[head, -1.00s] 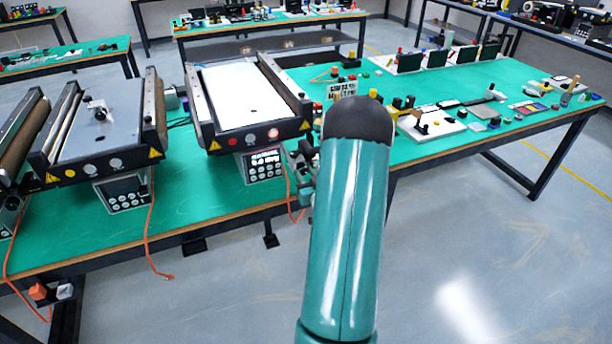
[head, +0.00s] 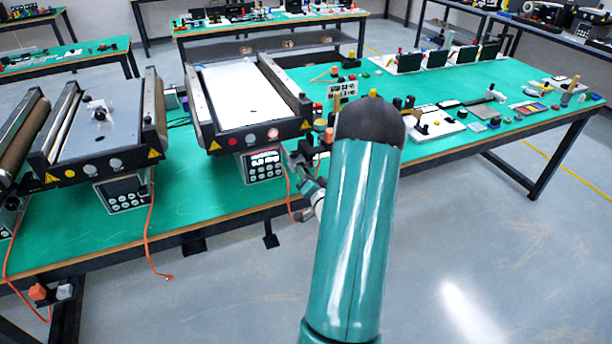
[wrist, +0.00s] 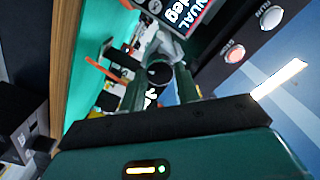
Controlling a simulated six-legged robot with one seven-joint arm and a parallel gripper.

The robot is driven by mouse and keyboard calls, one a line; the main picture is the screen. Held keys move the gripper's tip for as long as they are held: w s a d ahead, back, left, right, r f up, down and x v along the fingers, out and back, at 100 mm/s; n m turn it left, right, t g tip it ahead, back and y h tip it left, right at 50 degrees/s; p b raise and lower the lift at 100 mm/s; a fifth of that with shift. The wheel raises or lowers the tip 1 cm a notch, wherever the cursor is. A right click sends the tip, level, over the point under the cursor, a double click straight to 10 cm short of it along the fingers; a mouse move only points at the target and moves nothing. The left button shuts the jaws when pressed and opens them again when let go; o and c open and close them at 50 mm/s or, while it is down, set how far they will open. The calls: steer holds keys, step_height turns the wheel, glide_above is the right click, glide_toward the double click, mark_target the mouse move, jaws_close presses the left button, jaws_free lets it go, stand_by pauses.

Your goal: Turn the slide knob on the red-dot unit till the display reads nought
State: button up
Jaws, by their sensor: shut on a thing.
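The white-topped conveyor (head: 222,84) stands on the green table, with a red dot (head: 232,141) on its front. Its control box and lit display (head: 264,156) hang below the front edge; the reading is too small to tell. In the wrist view, part of the display (wrist: 188,10) shows "UAL" and "deg", and the number is out of frame. My gripper (wrist: 160,84) is shut on a dark round knob (wrist: 160,72), one finger on each side. In the head view the gripper end is small beside the control box, partly hidden by my arm.
STOP (wrist: 235,53) and RUN (wrist: 270,17) buttons are close to my gripper in the wrist view. A grey-topped conveyor (head: 105,125) stands to the left. An orange cable (head: 149,225) hangs off the table. Small items crowd the table at right; the floor in front is open.

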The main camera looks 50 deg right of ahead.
steer(key=m, duration=1.1)
steer(key=shift+s+f+m, duration=0.1)
steer(key=shift+f+m, duration=0.05)
steer(key=shift+m, duration=2.05)
steer(key=o, duration=0.9)
steer(key=shift+a, duration=0.1)
steer(key=shift+o, duration=0.4)
